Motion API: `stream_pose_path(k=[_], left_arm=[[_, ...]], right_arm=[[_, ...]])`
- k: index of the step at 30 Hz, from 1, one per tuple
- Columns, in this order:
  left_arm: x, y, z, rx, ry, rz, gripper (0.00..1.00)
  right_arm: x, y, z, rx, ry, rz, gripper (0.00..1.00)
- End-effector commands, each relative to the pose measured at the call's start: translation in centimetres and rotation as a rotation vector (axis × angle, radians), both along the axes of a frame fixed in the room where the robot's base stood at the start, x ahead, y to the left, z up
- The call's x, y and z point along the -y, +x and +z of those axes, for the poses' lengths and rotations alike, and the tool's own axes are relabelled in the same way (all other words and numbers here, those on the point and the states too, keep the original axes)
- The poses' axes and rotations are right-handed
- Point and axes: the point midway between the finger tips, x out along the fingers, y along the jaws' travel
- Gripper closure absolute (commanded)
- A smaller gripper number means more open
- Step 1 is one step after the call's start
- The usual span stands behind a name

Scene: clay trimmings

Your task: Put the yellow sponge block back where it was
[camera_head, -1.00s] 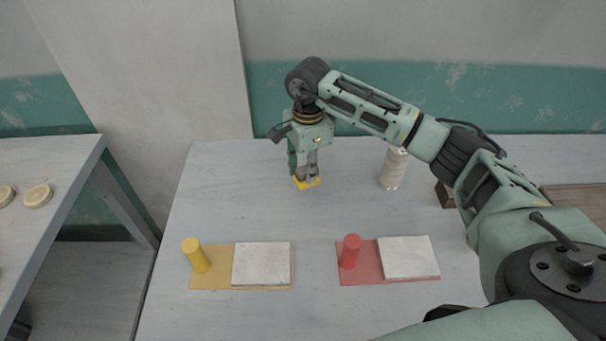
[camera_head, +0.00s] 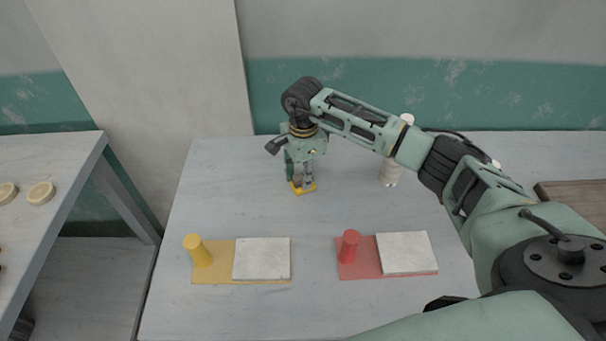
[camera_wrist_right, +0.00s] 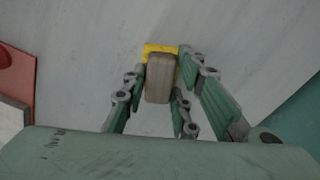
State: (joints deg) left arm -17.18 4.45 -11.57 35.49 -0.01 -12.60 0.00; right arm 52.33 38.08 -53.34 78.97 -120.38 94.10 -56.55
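The yellow sponge block (camera_head: 299,191) is at my right gripper's fingertips, over the back middle of the table. In the right wrist view it shows as a tan body with a wider yellow part (camera_wrist_right: 153,48) at its far end. My right gripper (camera_head: 303,182) points down, with its fingers on both sides of the block; in the wrist view the fingers (camera_wrist_right: 161,75) close on it. Whether the block touches the table cannot be told. My left gripper is not in view.
A yellow mat (camera_head: 213,273) with a yellow cylinder (camera_head: 201,254) and pale slab (camera_head: 262,259) lies at front left. A red mat (camera_head: 358,268) with a red cylinder (camera_head: 348,247) and slab (camera_head: 404,253) lies right. A pale bottle (camera_head: 390,172) stands right of the gripper.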

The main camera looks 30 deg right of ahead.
Motion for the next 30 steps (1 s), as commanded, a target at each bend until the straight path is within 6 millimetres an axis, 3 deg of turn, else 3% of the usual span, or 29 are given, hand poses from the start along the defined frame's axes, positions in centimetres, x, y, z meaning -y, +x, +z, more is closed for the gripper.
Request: stream_pose_path(k=[4,17,30], left_arm=[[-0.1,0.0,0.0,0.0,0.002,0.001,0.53],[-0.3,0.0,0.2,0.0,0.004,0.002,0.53],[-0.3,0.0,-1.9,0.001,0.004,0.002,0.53]], right_arm=[[0.0,-0.1,-0.1,-0.002,-0.001,0.0,0.58],[0.0,0.1,0.9,0.002,0.0,0.0,0.58],[0.0,0.0,9.8,0.002,0.0,0.0,0.58]])
